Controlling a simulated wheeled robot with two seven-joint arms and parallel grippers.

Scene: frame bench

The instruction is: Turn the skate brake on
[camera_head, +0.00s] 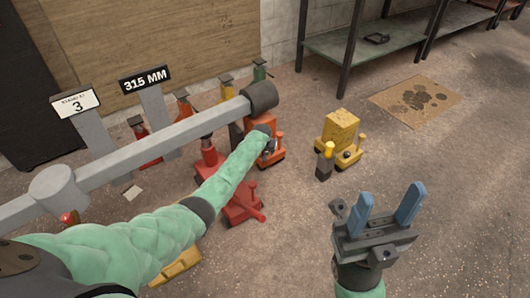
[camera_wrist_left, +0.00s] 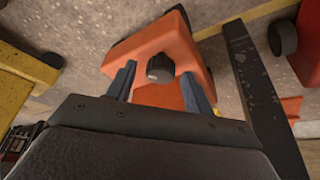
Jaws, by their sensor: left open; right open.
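An orange skate (camera_head: 268,154) stands on the floor beyond the end of my left arm in the head view. In the left wrist view its orange body (camera_wrist_left: 185,45) fills the middle, with a dark round knob (camera_wrist_left: 160,68) on it. My left gripper (camera_wrist_left: 158,72) is open, with one blue finger on each side of the knob; I cannot tell whether they touch it. In the head view my left forearm hides most of that gripper. My right gripper (camera_head: 391,190) is open and empty, above bare floor at the right.
A red skate (camera_head: 243,205) sits nearer, partly under my left arm. A yellow skate (camera_head: 341,132) stands right of the orange one. A grey beam (camera_head: 140,148) with signs crosses the left. A shelf (camera_head: 375,45) stands at the back.

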